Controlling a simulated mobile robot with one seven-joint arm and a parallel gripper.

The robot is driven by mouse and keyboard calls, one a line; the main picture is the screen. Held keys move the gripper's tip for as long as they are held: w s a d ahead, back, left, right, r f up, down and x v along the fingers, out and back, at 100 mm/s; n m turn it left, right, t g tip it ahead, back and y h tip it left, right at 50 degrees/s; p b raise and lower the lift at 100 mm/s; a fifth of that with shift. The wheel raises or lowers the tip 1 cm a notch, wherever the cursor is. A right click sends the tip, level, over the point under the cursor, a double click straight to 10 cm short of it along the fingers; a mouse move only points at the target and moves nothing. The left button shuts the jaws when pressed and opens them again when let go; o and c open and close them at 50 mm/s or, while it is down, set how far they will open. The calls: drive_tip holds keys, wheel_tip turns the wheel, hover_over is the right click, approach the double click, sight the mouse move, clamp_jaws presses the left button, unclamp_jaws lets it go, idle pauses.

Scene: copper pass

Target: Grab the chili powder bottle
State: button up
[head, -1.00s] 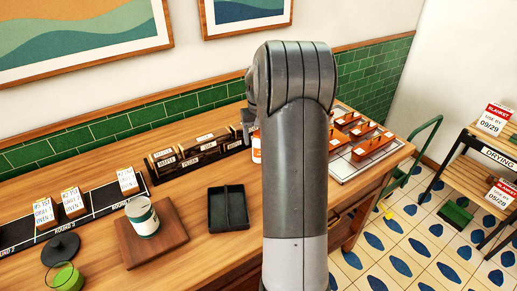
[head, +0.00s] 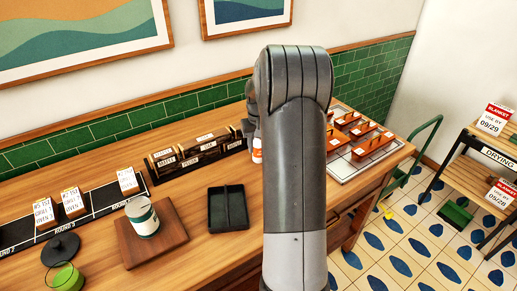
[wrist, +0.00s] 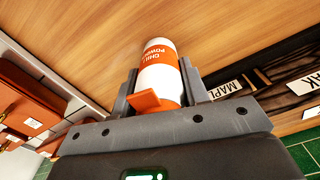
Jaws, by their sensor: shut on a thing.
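The chili powder bottle (wrist: 158,55) is white with an orange label band, and its name is readable in the wrist view. My gripper (wrist: 158,74) has one finger on each side of the bottle and is shut on it. An orange tab (wrist: 150,101) sticks out at the bottle's near end. In the head view only a sliver of the bottle (head: 257,155) shows beside my arm, which hides most of the gripper. I cannot tell whether the bottle touches the counter.
Dark labelled boxes (head: 187,154) stand left of the bottle by the green tiles. Orange-brown holders (head: 364,131) stand on a white board to the right. A black tray (head: 212,213) and a wooden board (head: 175,246) with a can (head: 142,218) sit nearer on the counter.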

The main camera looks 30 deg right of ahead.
drive_tip(key=c, duration=0.3)
